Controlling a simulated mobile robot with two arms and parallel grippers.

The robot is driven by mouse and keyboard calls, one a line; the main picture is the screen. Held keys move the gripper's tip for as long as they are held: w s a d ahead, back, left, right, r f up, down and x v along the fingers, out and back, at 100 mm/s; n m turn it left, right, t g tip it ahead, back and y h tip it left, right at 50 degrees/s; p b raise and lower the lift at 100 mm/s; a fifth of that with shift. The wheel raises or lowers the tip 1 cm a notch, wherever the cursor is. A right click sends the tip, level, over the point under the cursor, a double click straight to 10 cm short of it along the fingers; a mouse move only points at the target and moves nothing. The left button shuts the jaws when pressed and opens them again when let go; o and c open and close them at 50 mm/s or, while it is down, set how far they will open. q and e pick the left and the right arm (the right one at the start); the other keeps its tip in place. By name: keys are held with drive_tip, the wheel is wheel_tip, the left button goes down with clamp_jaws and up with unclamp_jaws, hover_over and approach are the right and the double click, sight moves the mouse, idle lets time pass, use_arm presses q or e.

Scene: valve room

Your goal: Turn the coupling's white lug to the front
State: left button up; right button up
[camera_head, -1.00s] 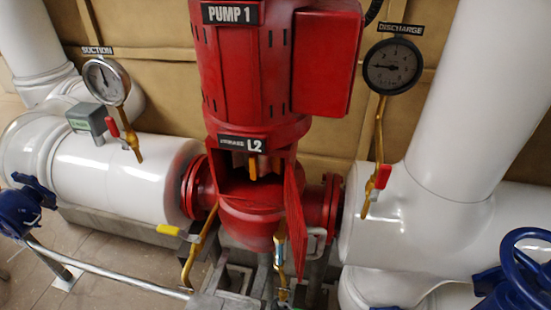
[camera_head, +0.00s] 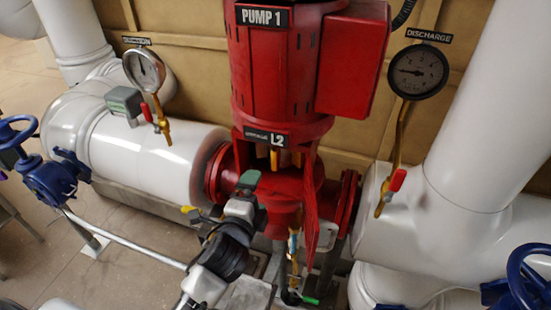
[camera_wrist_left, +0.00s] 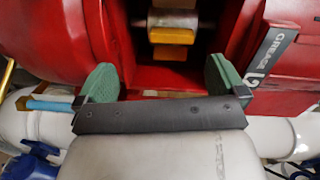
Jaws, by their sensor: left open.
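The coupling sits in the opening of the red pump, below the L2 label. In the left wrist view the coupling (camera_wrist_left: 172,19) is a grey-white shaft piece with a yellow lug (camera_wrist_left: 172,37) facing me. I cannot make out a white lug. In the head view the yellow lug (camera_head: 274,158) also shows. My left gripper (camera_head: 252,186) is before the opening, below and left of the coupling. In the left wrist view its green finger pads (camera_wrist_left: 160,78) are spread apart with nothing between them, short of the coupling. My right gripper is not in view.
The pump's red guard panel (camera_head: 312,210) stands out just right of the opening. A brass pipe with a valve (camera_head: 293,245) rises in front of the pump. White pipes (camera_head: 150,160) flank it. A blue valve (camera_head: 52,178) is at the left, and a blue handwheel (camera_head: 530,280) is at lower right.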

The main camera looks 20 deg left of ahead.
sight(274, 162)
use_arm(q)
drive_tip(key=shift+m+t+h, duration=0.3)
drive_tip(key=shift+m+t, duration=0.1)
drive_tip(key=shift+m, duration=0.4)
drive_tip(key=w, duration=0.4)
drive_tip(key=w+p, duration=0.1)
drive_tip(key=w, duration=0.3)
drive_tip(key=w+d+r+p, duration=0.1)
drive_tip(key=w, duration=0.2)
drive_tip(key=shift+w+d, duration=0.1)
drive_tip(key=shift+w, duration=0.3)
